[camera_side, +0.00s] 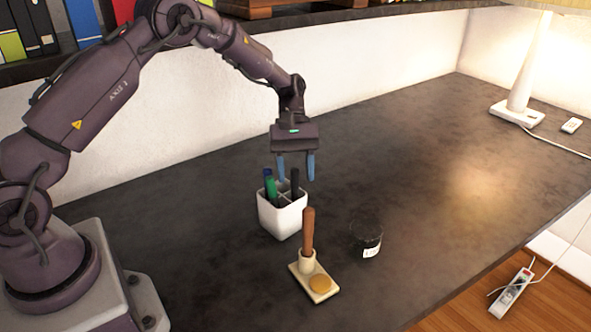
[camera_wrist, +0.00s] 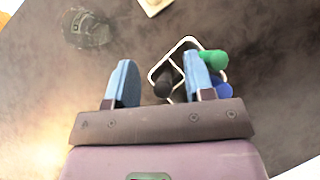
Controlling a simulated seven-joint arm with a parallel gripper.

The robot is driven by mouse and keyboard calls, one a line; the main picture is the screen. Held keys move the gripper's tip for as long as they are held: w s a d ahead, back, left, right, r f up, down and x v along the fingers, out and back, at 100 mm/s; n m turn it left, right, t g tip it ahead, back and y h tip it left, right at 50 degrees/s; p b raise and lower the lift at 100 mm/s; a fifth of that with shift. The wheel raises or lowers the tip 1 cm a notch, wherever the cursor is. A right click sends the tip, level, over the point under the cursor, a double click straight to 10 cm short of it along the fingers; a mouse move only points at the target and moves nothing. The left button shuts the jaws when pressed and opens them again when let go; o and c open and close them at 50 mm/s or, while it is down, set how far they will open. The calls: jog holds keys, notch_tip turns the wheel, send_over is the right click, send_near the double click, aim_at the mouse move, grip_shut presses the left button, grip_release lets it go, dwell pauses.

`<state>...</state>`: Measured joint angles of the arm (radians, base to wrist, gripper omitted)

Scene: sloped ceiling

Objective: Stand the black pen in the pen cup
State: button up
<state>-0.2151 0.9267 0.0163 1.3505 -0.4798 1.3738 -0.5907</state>
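The black pen (camera_side: 295,182) stands nearly upright in the right part of the white pen cup (camera_side: 283,219). A blue pen (camera_side: 268,181) and a green pen (camera_side: 272,190) stand in the cup's left part. My gripper (camera_side: 297,180) is open above the cup, its blue fingertips on either side of the black pen's top with gaps. In the wrist view, the dark pen end (camera_wrist: 163,88) shows between the fingers (camera_wrist: 163,85), touching neither visibly. The right finger hides part of the divided cup (camera_wrist: 157,67). The pen's lower end is hidden.
A wooden-handled tool (camera_side: 308,236) stands upright in a pale base (camera_side: 318,291) in front of the cup. A lamp (camera_side: 520,80) stands far right. The desk's right side is largely clear.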

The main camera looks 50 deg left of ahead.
jog(key=v, duration=1.3)
jog(key=shift+w, duration=0.1)
jog(key=s+d+r+m+t+y, duration=0.2)
jog(key=s+d+r+m+t, duration=0.1)
jog(key=s, duration=0.6)
jog(key=s+d+r+m+t+y, duration=0.2)
jog(key=s+d+r+m+t, duration=0.1)
jog(key=s, duration=0.6)
jog(key=s+d+r+m+t+y, duration=0.2)
jog(key=s+r+m, duration=0.3)
jog(key=s, duration=0.5)
jog(key=shift+d+m+t, duration=0.4)
jog(key=shift+d+t, duration=0.15)
jog(key=shift+t, duration=0.05)
